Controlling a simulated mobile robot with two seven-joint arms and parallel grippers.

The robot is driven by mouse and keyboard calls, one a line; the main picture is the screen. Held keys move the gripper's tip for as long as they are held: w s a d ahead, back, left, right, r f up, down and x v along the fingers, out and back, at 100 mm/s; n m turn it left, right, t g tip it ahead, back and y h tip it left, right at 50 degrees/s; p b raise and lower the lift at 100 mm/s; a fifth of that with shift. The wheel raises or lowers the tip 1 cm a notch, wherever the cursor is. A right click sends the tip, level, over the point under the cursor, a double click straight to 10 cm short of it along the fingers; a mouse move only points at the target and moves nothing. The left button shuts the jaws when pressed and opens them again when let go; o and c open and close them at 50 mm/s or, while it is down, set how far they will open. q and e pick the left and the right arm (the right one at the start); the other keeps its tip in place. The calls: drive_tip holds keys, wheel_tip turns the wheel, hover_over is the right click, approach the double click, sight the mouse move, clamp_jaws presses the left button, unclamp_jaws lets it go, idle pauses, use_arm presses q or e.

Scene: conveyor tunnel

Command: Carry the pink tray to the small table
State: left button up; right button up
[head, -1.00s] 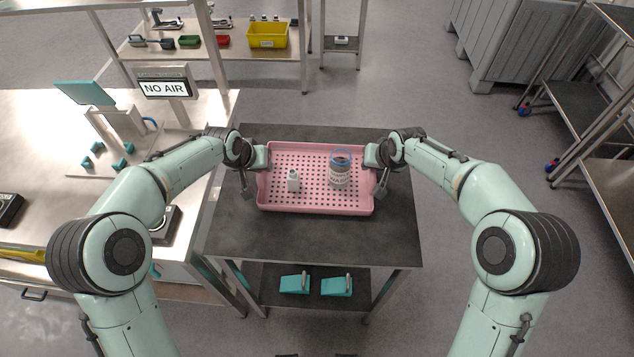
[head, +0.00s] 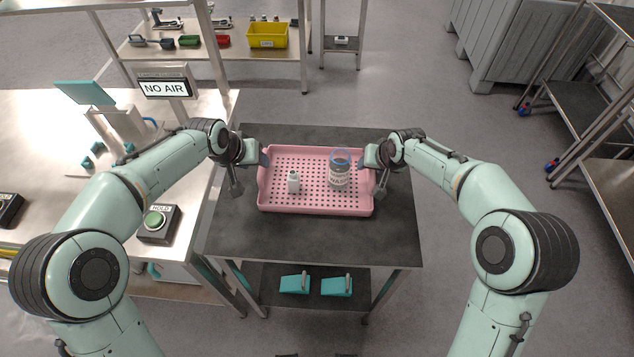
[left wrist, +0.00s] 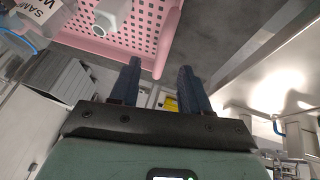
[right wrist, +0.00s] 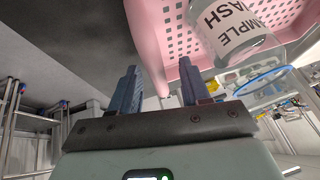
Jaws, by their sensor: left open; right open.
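The pink tray (head: 315,203) lies flat on the dark top of a small table (head: 310,243). A white bottle (head: 293,183) and a clear labelled jar (head: 340,178) with a blue rim stand in it. My left gripper (head: 263,156) is open at the tray's left end, a little off its rim; the left wrist view shows empty fingers (left wrist: 155,80) beside the tray edge (left wrist: 170,40). My right gripper (head: 372,156) is open at the tray's right end; in the right wrist view its fingers (right wrist: 158,88) have the tray's wall (right wrist: 150,45) close beyond or between them. Contact there is unclear.
A steel bench with a NO AIR sign (head: 166,88) and a HOLD button box (head: 157,223) stands at left. Teal items (head: 337,286) sit on the lower shelf. A yellow bin (head: 267,35) and another small table (head: 343,40) stand behind. Open floor lies right.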

use_arm(q)
drive_tip(key=v, duration=0.6)
drive_tip(key=shift+r, duration=0.2)
use_arm(e)
drive_tip(key=v, duration=1.2)
use_arm(q)
drive_tip(key=shift+s+a, duration=0.1)
drive_tip(key=shift+s, duration=0.05)
